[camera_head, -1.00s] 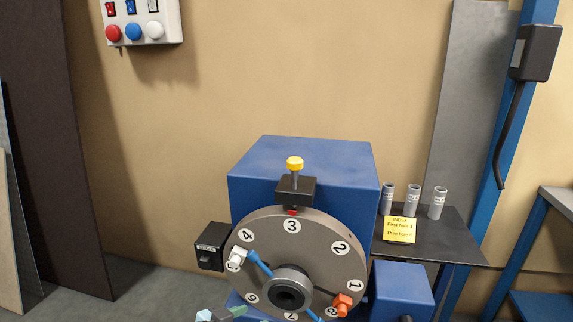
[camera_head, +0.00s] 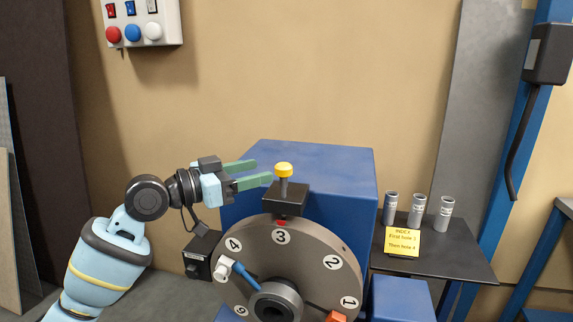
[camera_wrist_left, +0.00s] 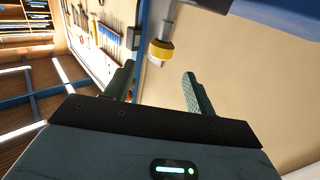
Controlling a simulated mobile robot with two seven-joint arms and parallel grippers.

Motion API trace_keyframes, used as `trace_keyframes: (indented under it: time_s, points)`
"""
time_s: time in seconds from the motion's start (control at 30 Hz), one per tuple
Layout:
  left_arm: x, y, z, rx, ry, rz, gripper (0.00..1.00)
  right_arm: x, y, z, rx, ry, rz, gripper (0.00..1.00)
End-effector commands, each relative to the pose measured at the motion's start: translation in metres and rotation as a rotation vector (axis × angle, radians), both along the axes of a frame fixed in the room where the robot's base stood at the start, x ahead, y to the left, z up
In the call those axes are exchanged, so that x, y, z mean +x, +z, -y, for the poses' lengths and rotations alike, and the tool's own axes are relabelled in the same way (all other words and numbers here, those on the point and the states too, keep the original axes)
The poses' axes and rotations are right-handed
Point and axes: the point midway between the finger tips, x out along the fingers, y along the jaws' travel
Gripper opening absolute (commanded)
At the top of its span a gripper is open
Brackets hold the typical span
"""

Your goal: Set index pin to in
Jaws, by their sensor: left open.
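The index pin is a yellow knob (camera_head: 284,169) on a metal shaft that stands up out of a black block (camera_head: 285,200). The block sits at the top of the grey numbered disc (camera_head: 315,262), just above the number 3, with a small red mark under it. My left gripper (camera_head: 264,172) is open and empty, its green fingers pointing right, just left of the knob and apart from it. In the left wrist view, the yellow knob (camera_wrist_left: 161,50) shows beyond and between the two fingers (camera_wrist_left: 160,83). My right gripper is not in view.
A blue housing (camera_head: 330,165) stands behind the disc. A white handle with a blue rod (camera_head: 235,271) and an orange part (camera_head: 336,316) are on the disc. At right, a dark shelf (camera_head: 450,262) holds grey cylinders (camera_head: 417,210) and a yellow note (camera_head: 402,242). A switch box (camera_head: 141,22) hangs upper left.

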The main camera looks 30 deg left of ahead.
Motion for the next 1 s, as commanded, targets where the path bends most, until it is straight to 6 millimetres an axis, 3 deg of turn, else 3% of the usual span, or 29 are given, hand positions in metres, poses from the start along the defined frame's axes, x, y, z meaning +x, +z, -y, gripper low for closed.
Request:
trace_keyframes:
  time_s: [0.5,0.9,1.0]
  points:
    - [0.056,0.003,0.035,-0.004,0.000,0.003,0.55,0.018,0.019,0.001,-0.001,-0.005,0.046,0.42]
    - [0.064,0.000,0.040,0.000,0.000,0.000,0.55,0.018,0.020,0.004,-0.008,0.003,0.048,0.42]
    - [0.063,0.000,0.039,0.000,0.000,0.000,0.43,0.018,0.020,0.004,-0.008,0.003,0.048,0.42]
